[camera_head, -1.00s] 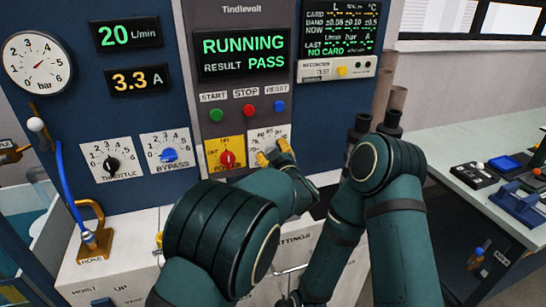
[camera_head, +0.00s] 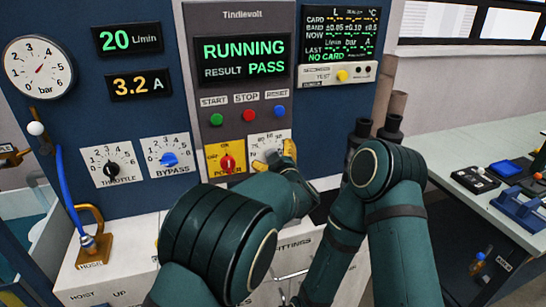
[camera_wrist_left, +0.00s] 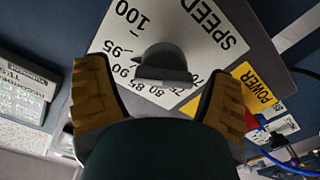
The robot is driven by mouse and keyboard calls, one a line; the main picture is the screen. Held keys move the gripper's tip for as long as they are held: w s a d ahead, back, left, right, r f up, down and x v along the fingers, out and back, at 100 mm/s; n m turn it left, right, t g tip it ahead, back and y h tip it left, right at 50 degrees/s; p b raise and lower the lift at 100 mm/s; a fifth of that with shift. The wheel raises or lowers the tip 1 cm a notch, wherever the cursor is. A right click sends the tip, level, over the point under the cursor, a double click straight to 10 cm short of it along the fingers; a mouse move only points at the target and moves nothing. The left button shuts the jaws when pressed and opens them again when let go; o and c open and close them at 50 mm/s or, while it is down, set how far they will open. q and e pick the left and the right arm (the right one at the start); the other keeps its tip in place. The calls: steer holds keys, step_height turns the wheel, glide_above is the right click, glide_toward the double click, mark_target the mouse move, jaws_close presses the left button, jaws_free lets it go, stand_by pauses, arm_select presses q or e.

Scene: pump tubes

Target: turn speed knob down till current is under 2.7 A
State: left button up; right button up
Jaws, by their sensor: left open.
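The speed knob (camera_wrist_left: 165,66) is a dark grey knob on a white dial plate (camera_head: 262,140) marked SPEED in the left wrist view. My left gripper (camera_head: 274,157) is at this dial in the head view, its yellow fingertips hiding part of it. In the left wrist view my left gripper (camera_wrist_left: 160,88) is open, with one finger on each side of the knob and gaps visible. The current display (camera_head: 138,85) reads 3.2 A. My right arm (camera_head: 390,205) shows at the right, but its gripper fingers are out of sight.
The red power switch (camera_head: 227,162) on its yellow plate is just left of the speed dial. Start, stop and reset buttons (camera_head: 248,115) sit above. Throttle (camera_head: 112,168) and bypass (camera_head: 169,159) knobs are farther left. The status screen (camera_head: 243,58) reads RUNNING, RESULT PASS.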

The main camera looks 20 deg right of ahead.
mark_target(269, 119)
arm_select(q)
step_height(269, 119, up, 10)
steer(key=shift+f, duration=0.15)
stand_by(0.5)
